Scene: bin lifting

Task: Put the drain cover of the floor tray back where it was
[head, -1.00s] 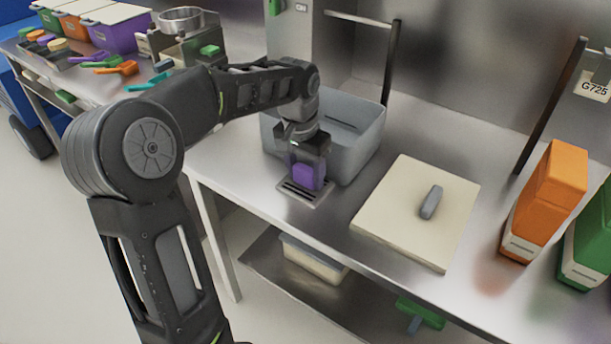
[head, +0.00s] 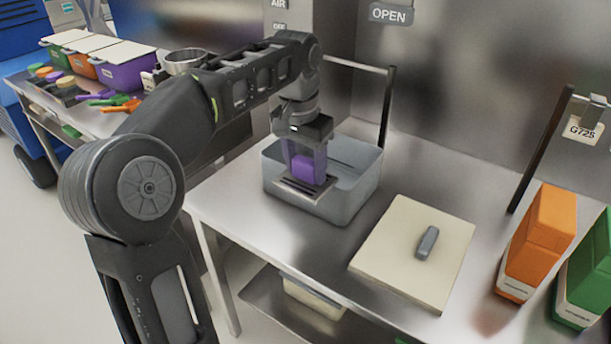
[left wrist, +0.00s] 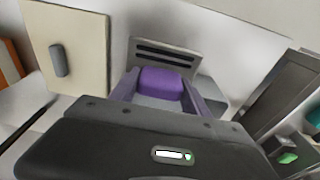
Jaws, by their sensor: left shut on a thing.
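A slotted grey metal plate, which looks like the drain cover (head: 290,187), hangs from my left gripper (head: 306,172). The gripper is shut on the purple block (head: 307,168) on top of the plate. The plate is roughly level and appears in front of or over the near side of the grey tub (head: 352,205); its exact height is unclear. In the left wrist view the plate (left wrist: 165,47) shows two dark slots, with the purple block (left wrist: 160,82) between the fingers (left wrist: 160,96). I cannot identify a floor tray. My right gripper is not in view.
A cream lid (head: 400,265) with a grey handle lies right of the tub on the steel table (head: 225,205). A dark upright post (head: 388,105) rises behind the tub.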

